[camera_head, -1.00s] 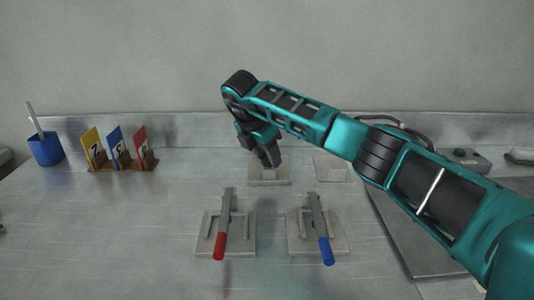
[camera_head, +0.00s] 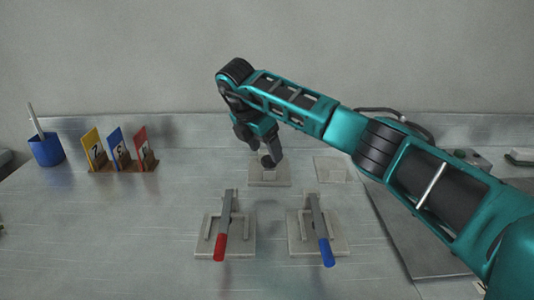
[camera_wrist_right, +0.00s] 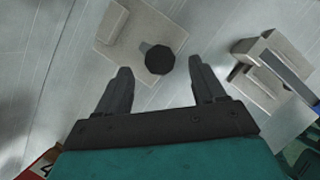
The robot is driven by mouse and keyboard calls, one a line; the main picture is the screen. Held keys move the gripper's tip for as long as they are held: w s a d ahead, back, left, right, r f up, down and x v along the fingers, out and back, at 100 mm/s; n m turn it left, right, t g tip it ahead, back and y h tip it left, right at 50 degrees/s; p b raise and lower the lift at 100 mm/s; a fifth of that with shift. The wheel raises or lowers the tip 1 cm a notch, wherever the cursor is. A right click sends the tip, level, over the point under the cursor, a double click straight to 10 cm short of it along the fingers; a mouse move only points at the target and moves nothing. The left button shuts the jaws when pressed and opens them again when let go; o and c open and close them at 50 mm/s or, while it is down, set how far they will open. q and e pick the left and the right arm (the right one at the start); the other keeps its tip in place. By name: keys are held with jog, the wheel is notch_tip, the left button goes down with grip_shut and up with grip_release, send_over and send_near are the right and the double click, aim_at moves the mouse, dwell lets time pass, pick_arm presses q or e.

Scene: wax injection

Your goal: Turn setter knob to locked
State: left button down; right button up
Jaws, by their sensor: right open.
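The setter knob is a dark round knob (camera_wrist_right: 159,59) on a pale square plate (camera_wrist_right: 130,35) in the right wrist view. In the head view its plate (camera_head: 270,180) lies behind the two lever fixtures, and the gripper covers most of the knob. My right gripper (camera_head: 262,160) is just above this plate. In the right wrist view its two fingers (camera_wrist_right: 157,88) are spread apart and empty, with the knob beyond and between their tips. I cannot tell whether they touch it. My left gripper is not in view.
A red-handled lever (camera_head: 221,243) and a blue-handled lever (camera_head: 326,249) stand on plates in front. An empty-looking pale plate (camera_head: 331,170) lies right of the knob plate. Numbered cards (camera_head: 118,150) and a blue cup (camera_head: 46,149) stand at left. The table's left front is clear.

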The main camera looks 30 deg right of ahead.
jog(key=v, duration=1)
jog(key=shift+p, duration=0.35)
